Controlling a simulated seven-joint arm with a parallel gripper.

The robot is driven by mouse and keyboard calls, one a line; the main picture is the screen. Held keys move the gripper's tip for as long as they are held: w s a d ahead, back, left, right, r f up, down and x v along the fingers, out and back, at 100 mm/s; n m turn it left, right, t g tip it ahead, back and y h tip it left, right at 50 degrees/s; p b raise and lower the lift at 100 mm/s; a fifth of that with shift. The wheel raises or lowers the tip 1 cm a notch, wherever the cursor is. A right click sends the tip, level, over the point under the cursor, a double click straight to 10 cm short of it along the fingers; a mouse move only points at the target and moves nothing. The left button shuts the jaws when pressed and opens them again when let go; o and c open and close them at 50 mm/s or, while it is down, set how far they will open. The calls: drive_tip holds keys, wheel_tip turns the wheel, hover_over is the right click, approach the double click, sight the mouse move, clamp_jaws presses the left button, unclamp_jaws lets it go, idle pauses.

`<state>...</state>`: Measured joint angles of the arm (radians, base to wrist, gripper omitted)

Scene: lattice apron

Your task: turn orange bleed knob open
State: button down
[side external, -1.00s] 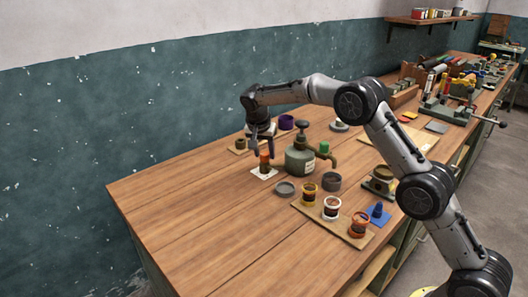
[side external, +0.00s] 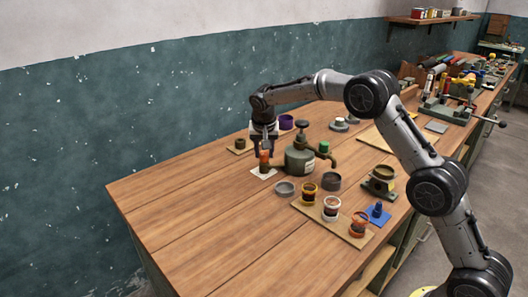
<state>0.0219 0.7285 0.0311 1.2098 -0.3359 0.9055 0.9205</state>
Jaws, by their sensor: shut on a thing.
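The orange bleed knob (side external: 264,156) stands upright at the left of a green pump-like canister (side external: 299,161), above a small white card (side external: 263,173) on the bench. My gripper (side external: 265,151) points down from above and is shut on the orange knob. Its fingers cover part of the knob. The picture is too small to show how far the knob is turned.
A board (side external: 334,220) with several small cups lies in front on the wooden bench (side external: 215,220). A grey dish (side external: 285,188) sits just before the canister. A purple ring (side external: 286,122) is behind. The bench's left front is clear.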

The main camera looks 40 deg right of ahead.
drive_tip(key=c, duration=0.5)
unclamp_jaws()
drive_tip(key=shift+r, duration=0.1)
drive_tip(key=v, duration=1.3)
drive_tip(key=shift+a+r, duration=0.2)
drive_tip(key=shift+r, duration=0.05)
drive_tip(key=shift+s, duration=0.15)
